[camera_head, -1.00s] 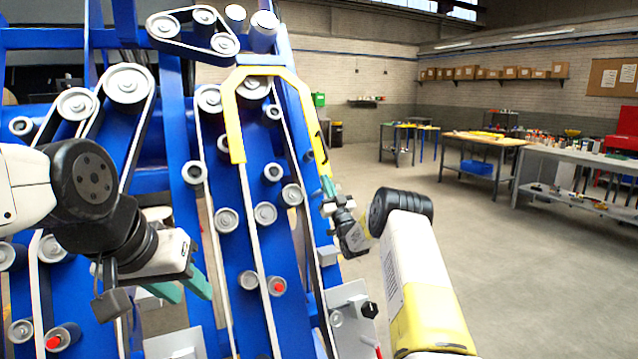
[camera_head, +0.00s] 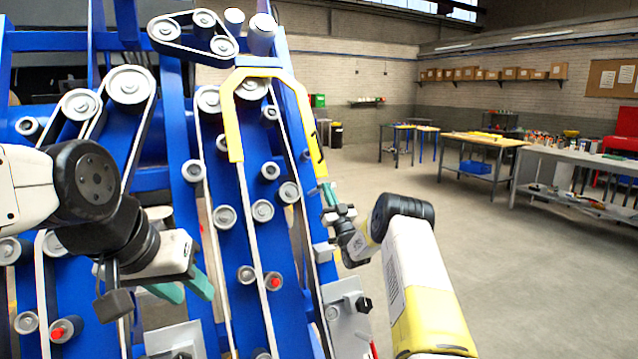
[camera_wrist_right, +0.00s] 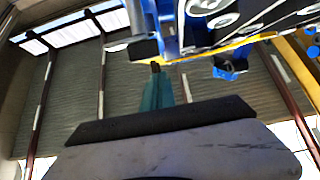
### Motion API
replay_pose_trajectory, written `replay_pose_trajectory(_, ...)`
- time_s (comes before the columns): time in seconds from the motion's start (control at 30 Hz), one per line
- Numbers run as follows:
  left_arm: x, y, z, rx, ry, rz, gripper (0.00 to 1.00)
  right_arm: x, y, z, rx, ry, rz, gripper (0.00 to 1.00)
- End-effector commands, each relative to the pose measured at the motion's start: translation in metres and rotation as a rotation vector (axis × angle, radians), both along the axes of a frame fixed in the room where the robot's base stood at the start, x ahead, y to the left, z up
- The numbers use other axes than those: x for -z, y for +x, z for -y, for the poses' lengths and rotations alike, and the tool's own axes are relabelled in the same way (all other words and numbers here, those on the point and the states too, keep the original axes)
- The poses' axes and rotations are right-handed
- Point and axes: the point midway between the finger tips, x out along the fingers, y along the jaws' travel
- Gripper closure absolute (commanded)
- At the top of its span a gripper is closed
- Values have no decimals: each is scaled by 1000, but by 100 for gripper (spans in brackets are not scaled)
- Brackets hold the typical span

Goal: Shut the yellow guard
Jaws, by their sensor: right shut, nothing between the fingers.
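The yellow guard (camera_head: 231,120) is an angular arch-shaped bar in front of the blue machine's upper right part in the head view. Its left leg hangs over the belts, and its longer right leg runs down the machine's right edge. My right gripper (camera_head: 328,192) is at the lower end of that right leg, with its teal fingers together and empty. Whether they touch the guard is unclear. The right wrist view shows the shut fingers (camera_wrist_right: 157,90) just below a yellow bar (camera_wrist_right: 225,48). My left gripper (camera_head: 190,290) is open and empty in front of the machine's lower left.
The blue machine frame (camera_head: 177,180) carries several grey rollers and belts. A grey plate with a black knob (camera_head: 364,304) juts out at its lower right. Open floor (camera_head: 500,270) lies to the right. Workbenches (camera_head: 485,140) stand farther back.

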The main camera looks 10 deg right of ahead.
Motion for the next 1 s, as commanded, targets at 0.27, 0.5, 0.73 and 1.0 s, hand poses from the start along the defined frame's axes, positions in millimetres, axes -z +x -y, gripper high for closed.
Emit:
replay_pose_trajectory(0.27, 0, 0, 0, 0, 0, -1, 64, 42, -10, 3, -1, 0, -1, 100)
replay_pose_trajectory(0.5, 0, 0, 0, 0, 0, 0, 64, 33, -7, 3, 11, -14, -34, 100)
replay_pose_trajectory(0.73, 0, 0, 0, 0, 0, -1, 64, -44, 2, 3, 72, -80, -245, 100)
replay_pose_trajectory(1.0, 0, 0, 0, 0, 0, -1, 64, -116, -50, 7, 151, -147, -574, 100)
